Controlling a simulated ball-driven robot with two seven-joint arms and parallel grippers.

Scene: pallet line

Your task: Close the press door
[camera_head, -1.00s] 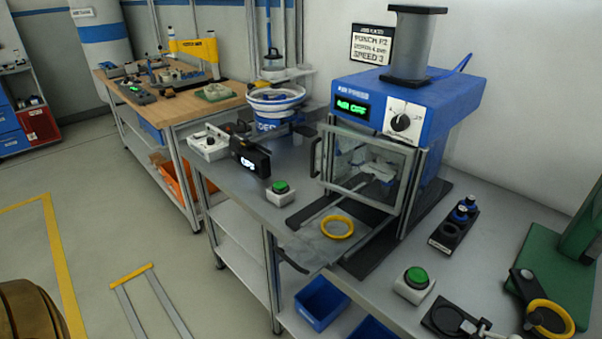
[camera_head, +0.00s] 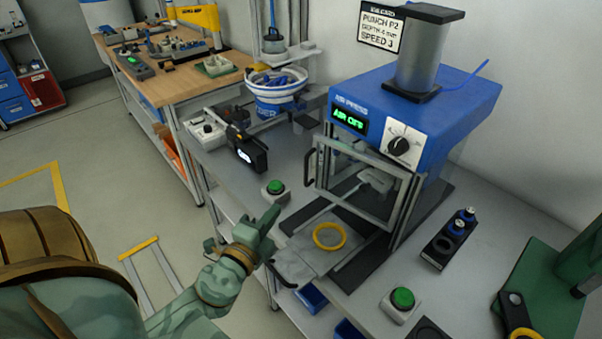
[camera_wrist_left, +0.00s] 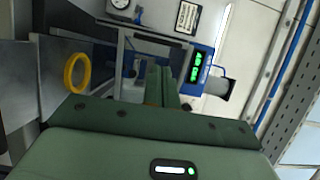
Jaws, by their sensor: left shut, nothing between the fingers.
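The press (camera_head: 415,105) is a blue-topped machine with a green "AIR OFF" display. Its door (camera_head: 354,208) is a clear panel in a grey metal frame, and it appears to stand ajar at the front. A black handle (camera_head: 308,167) is on the door's left edge. My left gripper (camera_head: 272,217) is shut and empty, in front of and below the handle, apart from the door. In the left wrist view the shut fingers (camera_wrist_left: 162,80) point toward the press (camera_wrist_left: 203,62) and cover part of its front.
A yellow ring (camera_head: 329,236) lies on the plate before the press. Green buttons stand at the left (camera_head: 276,190) and front (camera_head: 400,303). A black device (camera_head: 245,150) and a blue-banded bowl (camera_head: 277,95) are farther left. A black holder (camera_head: 449,240) is at the right.

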